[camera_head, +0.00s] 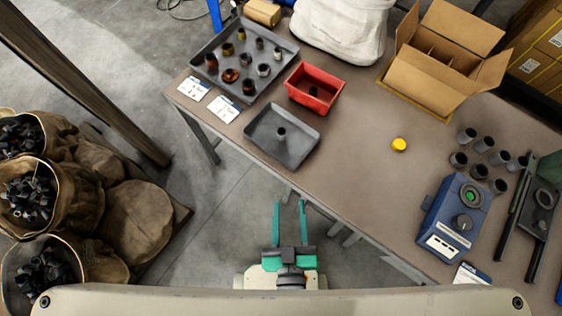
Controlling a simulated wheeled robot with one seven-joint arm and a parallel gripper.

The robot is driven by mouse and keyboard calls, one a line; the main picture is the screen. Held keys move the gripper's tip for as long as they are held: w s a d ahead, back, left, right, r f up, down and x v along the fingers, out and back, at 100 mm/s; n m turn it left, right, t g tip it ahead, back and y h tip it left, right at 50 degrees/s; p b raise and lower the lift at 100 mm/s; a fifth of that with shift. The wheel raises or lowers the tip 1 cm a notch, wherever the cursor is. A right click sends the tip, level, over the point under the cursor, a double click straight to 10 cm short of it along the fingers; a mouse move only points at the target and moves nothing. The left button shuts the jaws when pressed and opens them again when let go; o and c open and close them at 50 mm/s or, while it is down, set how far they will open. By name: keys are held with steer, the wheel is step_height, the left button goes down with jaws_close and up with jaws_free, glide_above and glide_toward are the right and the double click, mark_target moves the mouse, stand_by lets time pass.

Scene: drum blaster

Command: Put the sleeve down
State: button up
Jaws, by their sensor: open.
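My gripper (290,206) is open and empty, its two green fingers apart, short of the table's front edge and over the floor. A small dark sleeve (281,131) stands near the middle of the small grey tray (298,153). Another dark sleeve (314,91) is in the red bin (329,80). Several sleeves in black, brown and grey stand on the large grey tray (210,45). Several grey sleeves (484,144) stand at the right of the table. Which one the task means I cannot tell. My gripper touches none of them.
On the table (365,185) stand an open cardboard box (447,52), a white sack (340,28), a yellow round piece (399,144) and a blue device (452,215). The table's middle is mostly clear. Sacks of dark parts (38,195) stand on the left.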

steer(key=s, duration=0.1)
steer(key=s+a+r+m, duration=0.1)
steer(key=s+a+m, duration=0.1)
steer(key=s, duration=0.1)
steer(key=shift+a+r, duration=0.1)
steer(key=shift+r, duration=0.3)
steer(key=c, duration=0.3)
